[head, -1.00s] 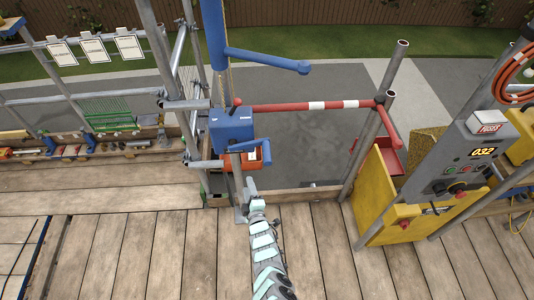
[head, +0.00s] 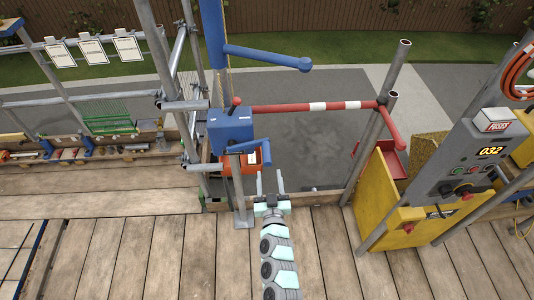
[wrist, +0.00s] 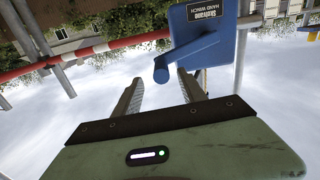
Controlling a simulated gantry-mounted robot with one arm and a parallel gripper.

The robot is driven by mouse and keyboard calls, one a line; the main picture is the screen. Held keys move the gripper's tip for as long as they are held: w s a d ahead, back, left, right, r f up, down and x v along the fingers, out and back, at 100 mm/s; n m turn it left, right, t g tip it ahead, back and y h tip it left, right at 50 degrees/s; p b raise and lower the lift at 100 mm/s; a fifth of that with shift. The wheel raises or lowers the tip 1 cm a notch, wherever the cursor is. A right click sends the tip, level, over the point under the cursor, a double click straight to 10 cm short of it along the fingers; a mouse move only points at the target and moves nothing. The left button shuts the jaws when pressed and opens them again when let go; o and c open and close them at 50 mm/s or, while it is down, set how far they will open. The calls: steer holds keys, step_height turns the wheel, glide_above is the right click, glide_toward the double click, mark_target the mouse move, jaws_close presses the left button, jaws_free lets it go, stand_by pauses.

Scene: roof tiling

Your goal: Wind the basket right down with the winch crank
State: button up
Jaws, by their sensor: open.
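The blue hand winch (head: 231,128) is fixed to the scaffold post left of centre. Its blue crank handle (head: 252,145) sticks out to the right below the winch box. In the wrist view the handle (wrist: 190,54) has its round end just beyond my fingertips, in the gap between them; I see no contact. My gripper (head: 269,181) is open and empty, just below and in front of the handle; its two fingers also show in the wrist view (wrist: 158,82). An orange-red thing (head: 240,164) with a white label sits behind the handle; I cannot tell whether it is the basket.
A red and white bar (head: 315,105) crosses behind the winch. A blue arm (head: 268,56) juts out above it. A yellow gate (head: 376,190) and a grey control box (head: 470,160) reading 032 stand at right. The plank deck (head: 140,250) is clear in front.

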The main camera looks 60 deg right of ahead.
mark_target(267, 153)
steer(key=x, duration=1)
steer(key=shift+w+d+r, duration=0.15)
steer(key=shift+w+d, duration=0.05)
steer(key=shift+d, duration=0.15)
jaws_close()
stand_by(1.2)
